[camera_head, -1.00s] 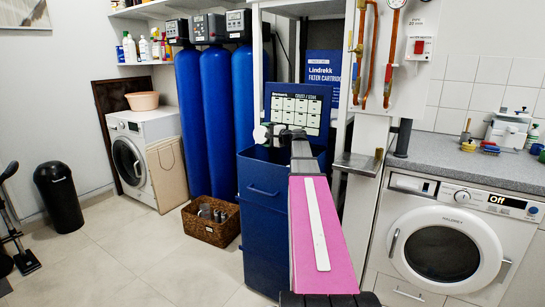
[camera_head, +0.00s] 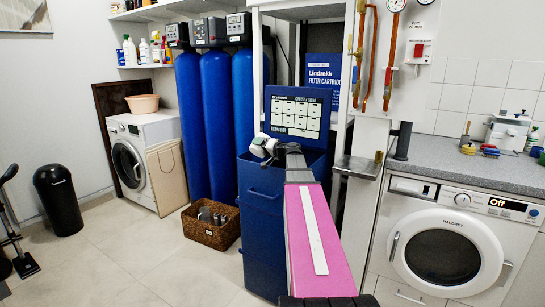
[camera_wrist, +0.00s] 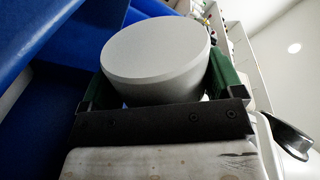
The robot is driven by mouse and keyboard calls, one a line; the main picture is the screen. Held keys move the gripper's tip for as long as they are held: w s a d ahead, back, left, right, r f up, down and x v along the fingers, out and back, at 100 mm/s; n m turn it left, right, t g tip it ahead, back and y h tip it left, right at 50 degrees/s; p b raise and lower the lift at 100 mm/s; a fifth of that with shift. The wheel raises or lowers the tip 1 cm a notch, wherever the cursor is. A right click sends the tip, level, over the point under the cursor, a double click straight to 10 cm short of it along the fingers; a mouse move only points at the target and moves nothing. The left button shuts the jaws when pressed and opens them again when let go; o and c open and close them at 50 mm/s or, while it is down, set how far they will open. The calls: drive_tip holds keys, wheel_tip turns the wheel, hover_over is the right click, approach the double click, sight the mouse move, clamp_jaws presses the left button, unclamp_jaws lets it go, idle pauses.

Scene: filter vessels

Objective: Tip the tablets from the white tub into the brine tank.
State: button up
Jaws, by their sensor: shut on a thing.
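The brine tank (camera_head: 265,225) is the tall dark blue bin in the middle of the head view, with its lid (camera_head: 298,112) raised behind its open top. The white tub (camera_head: 262,146) is small there, at the end of my arm above the tank's opening, and appears tipped over. My gripper (camera_head: 267,149) is beside it. In the wrist view the tub (camera_wrist: 155,60) shows a round, pale, flat end and sits between the green fingers of my gripper (camera_wrist: 160,88), which is shut on it. The tablets and the tub's mouth are hidden.
Blue filter cylinders (camera_head: 218,125) stand behind the tank at left. A wicker basket (camera_head: 210,224) is on the floor at the tank's left. A metal shelf (camera_head: 358,167) and a washing machine (camera_head: 450,240) are at right.

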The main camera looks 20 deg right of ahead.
drive_tip(key=shift+r+n, duration=0.2)
drive_tip(key=shift+n, duration=0.3)
drive_tip(key=shift+s+a+r+n+b, duration=0.1)
drive_tip(key=shift+r+n+b, duration=0.05)
drive_tip(key=shift+r+n, duration=0.3)
drive_tip(key=shift+a+r+n+b, duration=0.15)
drive_tip(key=shift+r+n, duration=0.2)
drive_tip(key=shift+r, duration=0.2)
drive_tip(key=shift+s+a+r+n+h+b, duration=0.15)
drive_tip(key=shift+s+a+r+n, duration=0.15)
drive_tip(key=shift+n, duration=0.25)
drive_tip(key=shift+s+a+r+n+h+b, duration=0.1)
drive_tip(key=shift+s+a+n+h+b, duration=0.05)
drive_tip(key=shift+a+n, duration=0.35)
drive_tip(key=n, duration=0.1)
drive_tip(key=a+r+n+b, duration=0.1)
drive_tip(key=n, duration=0.1)
drive_tip(key=shift+s+a+t, duration=0.2)
drive_tip(key=shift+s+t, duration=0.2)
drive_tip(key=shift+s+a+r+n, duration=0.1)
drive_tip(key=shift+a+r+n, duration=0.05)
drive_tip(key=shift+r+n, duration=0.4)
drive_tip(key=shift+s+a+r+n, duration=0.1)
drive_tip(key=shift+a+r+n, duration=0.05)
drive_tip(key=shift+r+n, duration=0.3)
